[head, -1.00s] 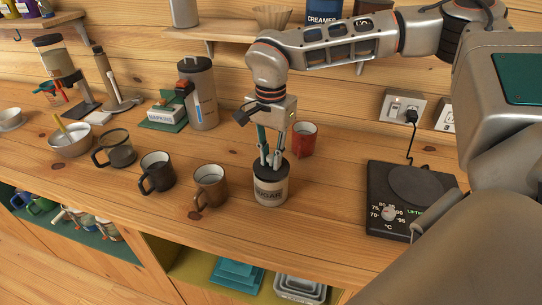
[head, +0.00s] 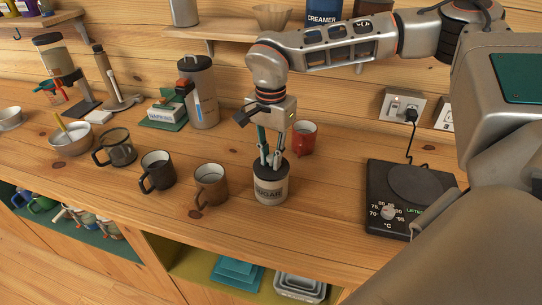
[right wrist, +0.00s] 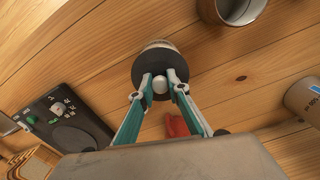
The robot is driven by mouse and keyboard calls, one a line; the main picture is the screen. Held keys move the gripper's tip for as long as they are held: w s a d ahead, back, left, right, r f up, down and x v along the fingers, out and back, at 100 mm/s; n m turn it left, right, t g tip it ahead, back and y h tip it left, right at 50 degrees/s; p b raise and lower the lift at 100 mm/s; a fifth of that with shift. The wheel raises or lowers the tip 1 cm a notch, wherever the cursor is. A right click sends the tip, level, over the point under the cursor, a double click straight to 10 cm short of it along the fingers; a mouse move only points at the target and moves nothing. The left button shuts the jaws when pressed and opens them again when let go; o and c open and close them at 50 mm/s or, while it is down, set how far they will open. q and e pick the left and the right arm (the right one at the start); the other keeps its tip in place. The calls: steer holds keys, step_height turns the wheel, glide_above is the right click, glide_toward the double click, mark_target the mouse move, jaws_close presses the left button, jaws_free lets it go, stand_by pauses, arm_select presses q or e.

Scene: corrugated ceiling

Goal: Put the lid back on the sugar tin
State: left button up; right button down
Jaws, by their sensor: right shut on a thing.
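The sugar tin (head: 270,192) is a cream canister with a dark band lettered SUGAR, upright near the counter's front edge. Its dark round lid (head: 259,171) is on top of the tin, roughly level; whether it is fully seated I cannot tell. My right gripper (head: 271,163) points down from above, with its fingers shut on the lid's knob. In the right wrist view the pale knob (right wrist: 160,85) sits between the two fingertips, over the dark lid (right wrist: 160,64). A cream edge of the tin (right wrist: 158,44) shows beyond the lid. My left gripper is out of view.
A brown mug (head: 211,185) stands close left of the tin, and a red mug (head: 303,138) behind it to the right. A black scale-like device (head: 376,211) lies farther right. Dark mugs and a bowl (head: 72,141) stand left. Counter between tin and device is clear.

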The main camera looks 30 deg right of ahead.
steer(key=c, duration=1.8)
jaws_free()
steer(key=shift+c, duration=0.2)
steer(key=o, duration=0.5)
steer(key=shift+c, duration=0.2)
steer(key=shift+r, duration=3.5)
